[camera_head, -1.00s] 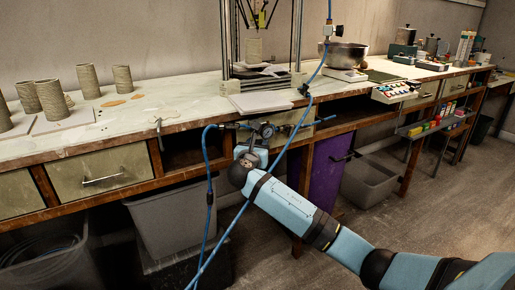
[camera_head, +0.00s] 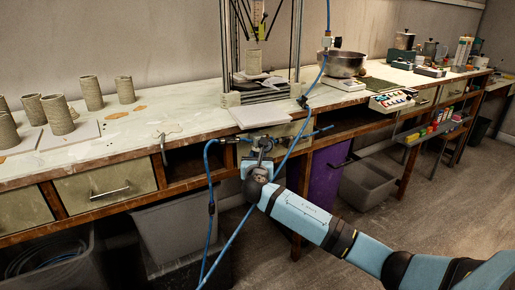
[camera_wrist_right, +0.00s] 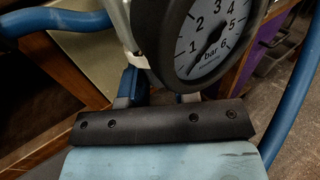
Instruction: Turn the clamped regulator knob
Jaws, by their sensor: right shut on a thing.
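The regulator, with its round pressure gauge (camera_head: 265,145), sits at the front edge of the workbench on blue hoses. In the right wrist view the gauge dial (camera_wrist_right: 212,45) is large and marked in bar, with its black casing in front of the fingers. My right gripper (camera_head: 262,160) is at the regulator, just below the gauge. In the right wrist view its two blue fingers rise behind the gauge and are shut on the regulator knob, which the gauge mostly hides. My left gripper is not in view.
A blue hose (camera_head: 210,215) loops down left of my right arm, and another passes diagonally behind my wrist. The workbench (camera_head: 190,122) carries clay pots (camera_head: 92,92) at left and a metal bowl (camera_head: 345,62). A purple bin (camera_head: 325,178) stands underneath.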

